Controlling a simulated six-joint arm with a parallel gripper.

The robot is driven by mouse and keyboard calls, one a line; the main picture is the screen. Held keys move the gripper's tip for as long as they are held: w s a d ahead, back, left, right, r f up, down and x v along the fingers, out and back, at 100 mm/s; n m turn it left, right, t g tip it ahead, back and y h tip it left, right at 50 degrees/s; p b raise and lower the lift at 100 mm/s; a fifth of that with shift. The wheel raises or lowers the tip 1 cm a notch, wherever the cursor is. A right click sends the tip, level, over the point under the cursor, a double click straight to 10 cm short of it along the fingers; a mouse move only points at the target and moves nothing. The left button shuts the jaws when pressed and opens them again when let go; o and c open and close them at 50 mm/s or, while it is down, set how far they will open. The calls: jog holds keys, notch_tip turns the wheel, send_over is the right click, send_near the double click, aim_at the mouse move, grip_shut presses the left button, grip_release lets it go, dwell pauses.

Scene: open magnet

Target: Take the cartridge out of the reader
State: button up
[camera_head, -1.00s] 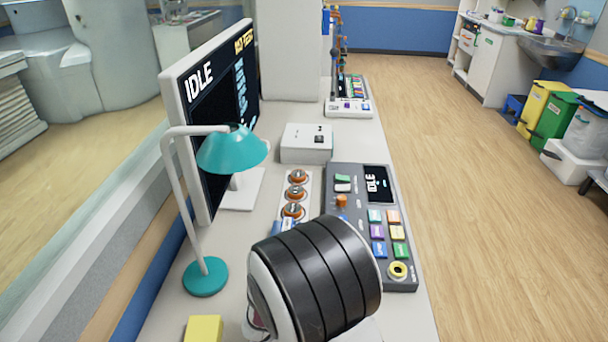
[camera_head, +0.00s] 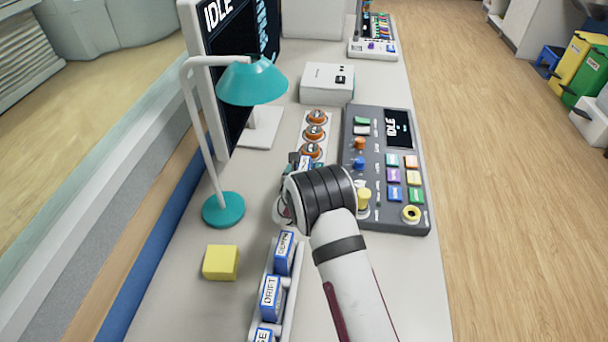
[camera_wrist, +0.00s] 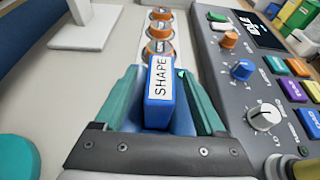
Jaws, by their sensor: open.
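A blue cartridge with a white label reading SHAPE (camera_wrist: 159,82) stands upright in the middle of the wrist view. My gripper (camera_wrist: 158,74) is open, with one teal finger on each side of the cartridge. Narrow gaps seem to show beside it; I cannot tell whether either finger touches. In the head view my gripper (camera_head: 304,163) is at the near end of a white strip with orange-ringed knobs (camera_head: 314,134). The reader under the cartridge is mostly hidden, so how deep the cartridge sits is unclear.
A grey control panel (camera_head: 374,219) with knobs and buttons is close on the right. A rack (camera_head: 287,322) holds blue cartridges in front. A teal lamp (camera_head: 223,210) and yellow block (camera_head: 221,263) stand left. A white box (camera_head: 326,83) and IDLE screen (camera_head: 230,55) are behind.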

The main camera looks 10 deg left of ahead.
grip_shut()
dwell(0.3)
